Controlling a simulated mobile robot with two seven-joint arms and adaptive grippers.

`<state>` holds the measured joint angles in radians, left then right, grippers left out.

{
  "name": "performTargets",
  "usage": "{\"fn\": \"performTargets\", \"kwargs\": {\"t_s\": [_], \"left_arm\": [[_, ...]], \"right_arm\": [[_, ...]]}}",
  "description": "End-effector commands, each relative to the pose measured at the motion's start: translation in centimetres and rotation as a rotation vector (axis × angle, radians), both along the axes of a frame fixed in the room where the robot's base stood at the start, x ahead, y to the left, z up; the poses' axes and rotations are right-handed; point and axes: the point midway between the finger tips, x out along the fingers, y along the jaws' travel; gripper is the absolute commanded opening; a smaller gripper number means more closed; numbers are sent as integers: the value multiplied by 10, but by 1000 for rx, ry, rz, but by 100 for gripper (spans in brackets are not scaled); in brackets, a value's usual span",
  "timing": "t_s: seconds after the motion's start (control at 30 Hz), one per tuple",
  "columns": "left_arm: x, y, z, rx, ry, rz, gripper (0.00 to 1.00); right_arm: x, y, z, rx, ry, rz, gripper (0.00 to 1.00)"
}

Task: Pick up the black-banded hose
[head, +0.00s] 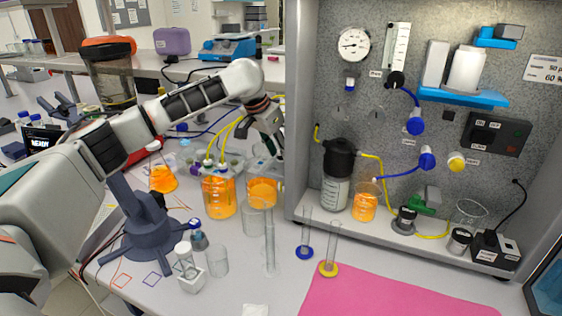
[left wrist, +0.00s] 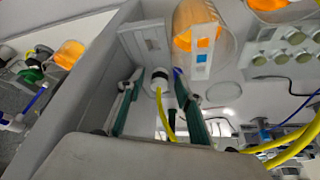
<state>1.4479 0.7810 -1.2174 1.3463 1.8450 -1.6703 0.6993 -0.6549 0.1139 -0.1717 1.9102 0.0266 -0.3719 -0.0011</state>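In the left wrist view, a yellow hose (left wrist: 167,113) with a pale end fitting (left wrist: 160,81) and a dark band at its tip lies between the two green fingers of my left gripper (left wrist: 158,76). The fingers are apart, with a visible gap on each side of the fitting. Whether the fitting is at the same depth as the fingertips I cannot tell. In the head view, my left gripper (head: 272,146) points down beside the rig's left wall. The banded end is hidden there behind the gripper and arm. My right gripper is in neither view.
Beakers of orange liquid (head: 219,197) stand below and left of the gripper. The grey rig panel (head: 306,120) rises close on its right. Empty glass cylinders (head: 269,246) stand in front. Other yellow tubing (head: 229,128) arches nearby. The pink mat (head: 390,296) is clear.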

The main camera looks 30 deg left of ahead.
Motion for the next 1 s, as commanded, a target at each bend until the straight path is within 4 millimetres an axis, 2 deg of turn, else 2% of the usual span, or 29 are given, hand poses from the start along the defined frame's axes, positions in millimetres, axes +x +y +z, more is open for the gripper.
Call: {"fn": "performTargets", "kwargs": {"t_s": [0.03, 0.1, 0.57, 0.77, 1.0], "left_arm": [[0, 0, 0, 0, 0, 0, 19], [0, 0, 0, 0, 0, 0, 6], [0, 0, 5, -1, -2, 0, 5], [1, 0, 25, -1, -4, -1, 5], [1, 0, 67, -1, -4, 0, 5]], "right_arm": [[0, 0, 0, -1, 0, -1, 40], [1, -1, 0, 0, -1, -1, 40], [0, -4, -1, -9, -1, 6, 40], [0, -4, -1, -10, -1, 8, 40], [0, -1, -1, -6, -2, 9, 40]]}}
